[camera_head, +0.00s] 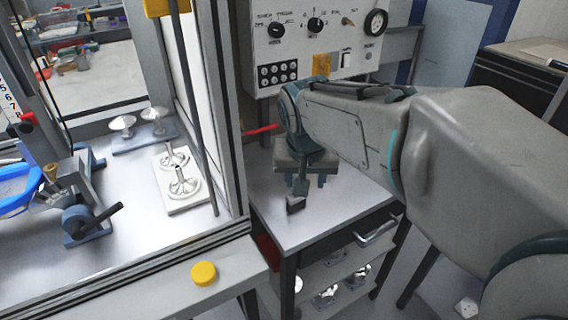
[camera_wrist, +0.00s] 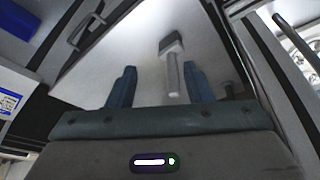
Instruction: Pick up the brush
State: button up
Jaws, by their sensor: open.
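The brush (camera_wrist: 173,68) lies on a light grey tabletop (camera_wrist: 110,50) in the wrist view, its dark block-like head pointing away from me and its pale handle toward me. In the head view the brush (camera_head: 296,203) shows just below and in front of my gripper, dark and partly hidden by it. My gripper (camera_head: 304,181) is over the small table, pointing down. In the wrist view my gripper (camera_wrist: 158,66) is open and empty, with the handle's near end between the two fingers, closer to the right one. I cannot tell the height left between fingers and handle.
A control panel (camera_head: 310,40) with knobs and a gauge stands behind the table. A framed cabinet (camera_head: 235,110) with metal parts is on the left, with a yellow button (camera_head: 203,273) on its front ledge. A drawer handle (camera_head: 378,231) and lower shelf parts (camera_head: 328,294) sit below the tabletop.

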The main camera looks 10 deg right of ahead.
jog(key=w+r+m, duration=0.2)
jog(key=w+r, duration=0.1)
jog(key=w, duration=0.3)
send_over(294, 203)
notch_tip(294, 203, down, 7)
jog(key=shift+h, duration=0.3)
jog(key=shift+w+d+p+x, duration=0.1)
jog(key=shift+p+x, duration=0.2)
jog(key=shift+x, duration=1.3)
jog(key=shift+w+d+p+x, duration=0.1)
jog(key=shift+p+x, duration=0.2)
jog(key=shift+x, duration=1.35)
jog(key=shift+r, duration=0.1)
jog(key=shift+t, duration=0.3)
grip_shut()
